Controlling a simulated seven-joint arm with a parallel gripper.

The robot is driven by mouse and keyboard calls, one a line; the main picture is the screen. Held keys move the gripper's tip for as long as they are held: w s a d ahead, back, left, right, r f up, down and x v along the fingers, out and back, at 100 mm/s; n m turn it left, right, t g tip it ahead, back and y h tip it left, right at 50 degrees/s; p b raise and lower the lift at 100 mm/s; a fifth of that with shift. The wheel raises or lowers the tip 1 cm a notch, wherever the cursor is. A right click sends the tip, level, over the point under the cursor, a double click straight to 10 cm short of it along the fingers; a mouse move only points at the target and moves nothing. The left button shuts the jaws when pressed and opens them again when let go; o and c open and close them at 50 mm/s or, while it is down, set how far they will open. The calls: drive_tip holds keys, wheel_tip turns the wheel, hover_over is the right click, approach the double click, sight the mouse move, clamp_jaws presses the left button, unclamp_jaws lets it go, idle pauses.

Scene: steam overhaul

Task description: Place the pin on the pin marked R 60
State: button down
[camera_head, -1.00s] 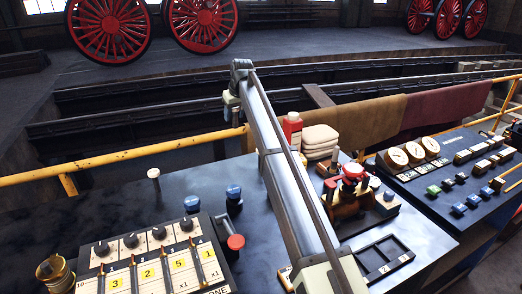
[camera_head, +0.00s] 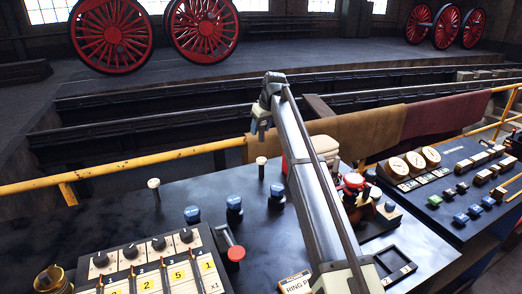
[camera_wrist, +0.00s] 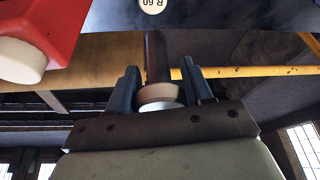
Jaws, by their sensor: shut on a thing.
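My gripper (camera_head: 260,133) is raised over the far edge of the dark bench, near the railing. In the wrist view my gripper (camera_wrist: 163,88) is shut on a pin with a dark shaft (camera_wrist: 156,58) and a pale head. The shaft points toward the bench surface. In the head view one pale-headed pin (camera_head: 154,184) stands upright at the left, and another (camera_head: 261,161) stands below my gripper. The held pin is not clear there.
A red container with a white cap (camera_wrist: 45,35) is close beside the gripper in the wrist view. Blue knobs (camera_head: 234,203), a numbered control box (camera_head: 150,265) and a red-topped device (camera_head: 353,181) stand on the bench. A yellow railing (camera_head: 130,160) runs behind.

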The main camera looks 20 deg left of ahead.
sight(262, 141)
drive_tip(key=shift+f, duration=3.95)
drive_tip(key=shift+f, duration=0.15)
drive_tip(key=shift+c, duration=2.4)
unclamp_jaws()
drive_tip(key=v, duration=1.2)
drive_tip(key=shift+d, duration=0.1)
